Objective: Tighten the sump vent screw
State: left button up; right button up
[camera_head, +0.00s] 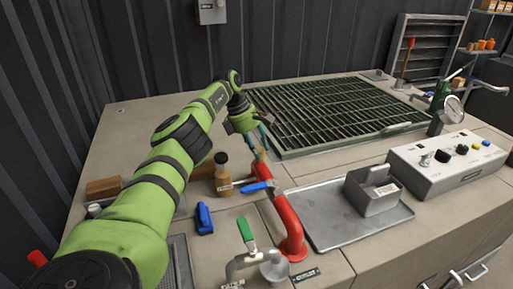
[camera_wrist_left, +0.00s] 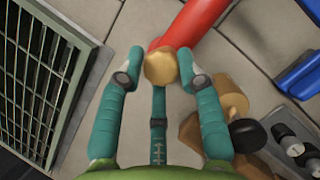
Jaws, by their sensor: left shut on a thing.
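A rounded brass-coloured piece (camera_wrist_left: 160,66) sits at the end of a red pipe (camera_wrist_left: 190,24). No label shows, so I cannot tell whether it is the sump vent screw. My left gripper (camera_wrist_left: 161,78) has its teal fingers around this piece, one on each side, with a third finger below. In the head view my left gripper (camera_head: 261,146) reaches the upper end of the red pipe (camera_head: 290,222); its fingers partly hide the brass-coloured piece there. My right gripper is not in view.
A blue lever handle (camera_head: 258,186) lies across the pipe, beside a brown bottle with a black cap (camera_head: 222,176). A green-handled tap (camera_head: 247,234) stands in front. A green grate (camera_head: 335,112) lies behind, and a metal tray (camera_head: 330,226) and control box (camera_head: 450,160) stand right.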

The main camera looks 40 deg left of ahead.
pick_arm(q)
jog(key=shift+d, duration=0.35)
jog(key=o, duration=0.9)
jog(key=shift+o, duration=0.8)
jog(key=shift+d, duration=0.1)
jog(key=shift+a+r, duration=0.2)
jog(key=shift+a, duration=0.05)
jog(key=v, duration=0.7)
jog(key=shift+d, duration=0.25)
jog(key=shift+r, duration=0.1)
